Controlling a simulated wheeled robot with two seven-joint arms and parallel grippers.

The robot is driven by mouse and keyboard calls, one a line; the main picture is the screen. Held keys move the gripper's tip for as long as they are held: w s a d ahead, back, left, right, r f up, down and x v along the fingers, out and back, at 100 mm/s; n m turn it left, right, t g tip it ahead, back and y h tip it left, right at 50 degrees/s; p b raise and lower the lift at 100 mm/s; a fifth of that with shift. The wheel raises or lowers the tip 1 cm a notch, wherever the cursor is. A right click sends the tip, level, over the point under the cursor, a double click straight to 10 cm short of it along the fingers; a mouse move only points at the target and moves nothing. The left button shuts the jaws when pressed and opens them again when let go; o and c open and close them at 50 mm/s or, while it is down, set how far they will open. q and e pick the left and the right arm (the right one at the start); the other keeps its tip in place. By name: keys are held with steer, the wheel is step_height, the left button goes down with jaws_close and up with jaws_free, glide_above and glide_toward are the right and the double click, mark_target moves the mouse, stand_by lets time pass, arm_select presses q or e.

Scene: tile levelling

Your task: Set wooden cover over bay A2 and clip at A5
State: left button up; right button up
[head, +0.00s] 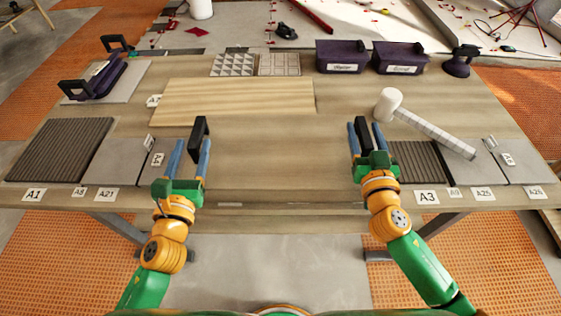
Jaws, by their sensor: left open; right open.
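A pale wooden board (235,103) lies flat at the back middle of the table; it is probably the cover. A brown wooden surface (280,160) spans the middle between my grippers; I cannot tell whether it is a panel or bare tabletop. Upright black handle-like pieces stand at its left (198,130) and right (361,132) sides. My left gripper (193,143) is open, with its blue fingers at the left piece. My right gripper (364,128) is open at the right piece. Whether the pieces touch the fingers is unclear. No A2 or A5 label is readable.
A ribbed dark panel (62,149) lies left; another (417,160) is right. A white mallet (432,130) lies across the right side. Purple bins (340,56) and a suction cup (460,62) stand behind. A purple two-handled tool (95,78) is back left.

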steer(key=shift+s, duration=0.15)
arm_select(q)
steer(key=s, duration=0.7)
arm_select(e)
steer(key=s, duration=1.2)
